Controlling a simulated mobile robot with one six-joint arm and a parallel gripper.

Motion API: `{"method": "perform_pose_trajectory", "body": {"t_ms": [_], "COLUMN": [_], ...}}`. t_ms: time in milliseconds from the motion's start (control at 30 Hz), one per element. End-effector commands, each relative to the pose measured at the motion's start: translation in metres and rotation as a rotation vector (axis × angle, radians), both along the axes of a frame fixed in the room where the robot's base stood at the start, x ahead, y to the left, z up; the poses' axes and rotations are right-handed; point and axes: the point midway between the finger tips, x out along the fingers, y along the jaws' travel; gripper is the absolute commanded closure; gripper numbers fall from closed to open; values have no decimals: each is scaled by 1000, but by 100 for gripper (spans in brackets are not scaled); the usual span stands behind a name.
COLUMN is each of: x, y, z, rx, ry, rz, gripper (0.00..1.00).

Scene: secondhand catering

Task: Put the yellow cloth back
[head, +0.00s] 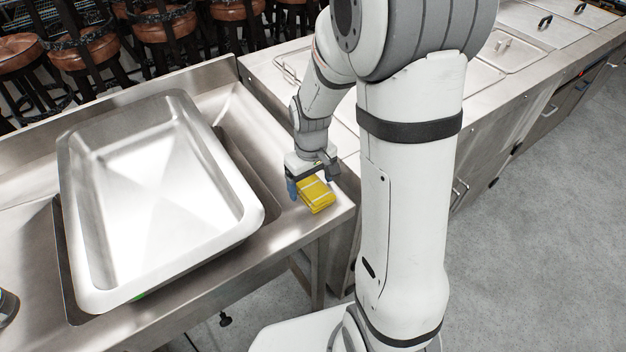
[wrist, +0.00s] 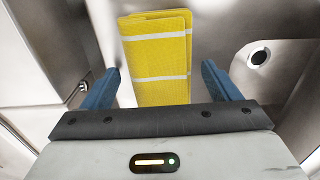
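The yellow cloth (head: 317,197) is folded, with white stripes. It is at the right end of the steel sink counter (head: 297,222), near the front corner. My gripper (head: 311,181) is at the cloth, its blue fingers pointing down toward the counter. In the wrist view the cloth (wrist: 158,62) lies between the two fingers (wrist: 160,82), with a gap on each side. The gripper is open and not closed on the cloth. The near end of the cloth is hidden behind the gripper body in the wrist view.
A large steel pan (head: 155,195) covers much of the counter to the left, over a dark opening. A bit of green (head: 140,297) shows under it. A dark object (head: 7,307) is at the left edge. Stools stand behind. A lidded steel counter (head: 510,50) runs right.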

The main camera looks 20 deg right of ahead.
Motion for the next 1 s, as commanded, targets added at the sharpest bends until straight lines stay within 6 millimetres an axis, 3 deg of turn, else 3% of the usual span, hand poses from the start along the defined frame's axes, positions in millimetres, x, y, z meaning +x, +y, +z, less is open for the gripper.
{"method": "perform_pose_trajectory", "body": {"t_ms": [367,800,1000], "x": [1,1,0], "y": [0,-1,-1], "z": [11,99,120], "rx": [0,0,0], "ry": [-3,-4,-2], "rz": [-1,-2,-3], "gripper": [17,17,17]}}
